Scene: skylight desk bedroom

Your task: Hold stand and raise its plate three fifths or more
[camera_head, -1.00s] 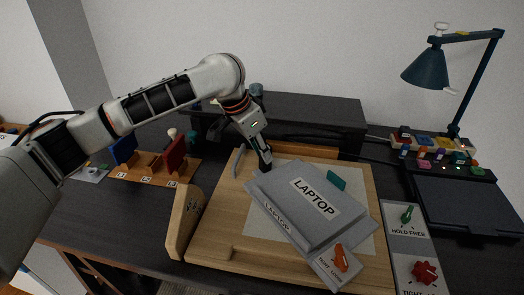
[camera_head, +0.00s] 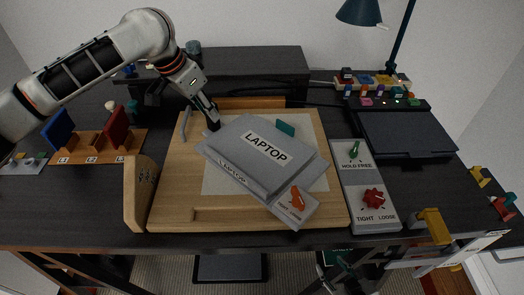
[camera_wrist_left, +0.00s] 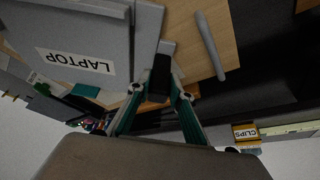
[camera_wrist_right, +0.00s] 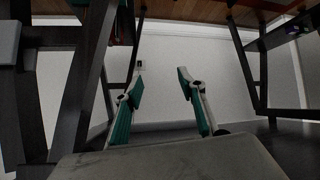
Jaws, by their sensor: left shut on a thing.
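The grey stand lies on a wooden board, its plate (camera_head: 262,145) labelled LAPTOP low over the grey base (camera_head: 232,180). An orange lever (camera_head: 297,198) sits at the front corner and a teal tab (camera_head: 285,128) at the back edge. My left gripper (camera_head: 213,124) is at the stand's back left corner. In the left wrist view its fingers (camera_wrist_left: 160,88) are shut on a dark part at the stand's edge; exactly which part is hard to tell. My right gripper (camera_wrist_right: 160,88) is open and empty below desk height, facing a pale wall between desk legs.
The wooden board (camera_head: 175,190) has a raised block (camera_head: 142,190) at left. A grey panel (camera_head: 352,180) with green and red knobs stands right of it. A lamp (camera_head: 358,12), a dark pad (camera_head: 405,135) and a slotted wooden rack (camera_head: 95,150) surround it.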

